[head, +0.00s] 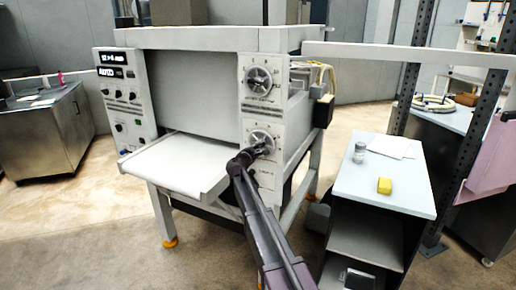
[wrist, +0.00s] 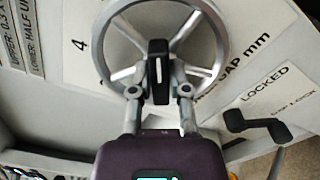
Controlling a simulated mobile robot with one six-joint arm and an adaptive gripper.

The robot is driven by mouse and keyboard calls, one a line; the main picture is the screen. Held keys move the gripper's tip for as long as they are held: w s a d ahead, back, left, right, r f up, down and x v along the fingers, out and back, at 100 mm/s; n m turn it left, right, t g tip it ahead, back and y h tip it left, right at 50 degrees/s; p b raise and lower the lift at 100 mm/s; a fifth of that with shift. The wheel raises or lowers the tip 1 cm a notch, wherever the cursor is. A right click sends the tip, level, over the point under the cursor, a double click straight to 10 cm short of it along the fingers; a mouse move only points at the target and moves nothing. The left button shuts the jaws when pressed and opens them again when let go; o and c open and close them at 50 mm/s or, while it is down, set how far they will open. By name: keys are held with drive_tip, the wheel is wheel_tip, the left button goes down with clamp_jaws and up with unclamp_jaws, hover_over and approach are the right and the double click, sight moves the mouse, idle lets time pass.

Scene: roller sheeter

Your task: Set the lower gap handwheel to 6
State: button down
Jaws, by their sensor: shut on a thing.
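The lower gap handwheel (head: 263,138) is a grey spoked wheel on the machine's right front panel, partly covered by my arm in the head view. In the wrist view the handwheel (wrist: 222,40) fills the upper middle. Its black central grip (wrist: 158,66) bears a white line pointing roughly up in the picture. My gripper (wrist: 160,92) has one finger on each side of this grip and is shut on it. A printed 4 shows left of the wheel on the white dial plate (wrist: 83,75). The other numbers are hidden or out of view.
A lock lever (wrist: 255,122) sits beside a LOCKED label at lower right in the wrist view. The upper handwheel (head: 259,80) is above. A white feed table (head: 180,163) juts out left of my arm.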

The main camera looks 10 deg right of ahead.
drive_tip(key=c, duration=0.6)
unclamp_jaws()
drive_tip(key=v, duration=1.2)
drive_tip(key=shift+d+r, duration=0.1)
drive_tip(key=shift+d, duration=0.05)
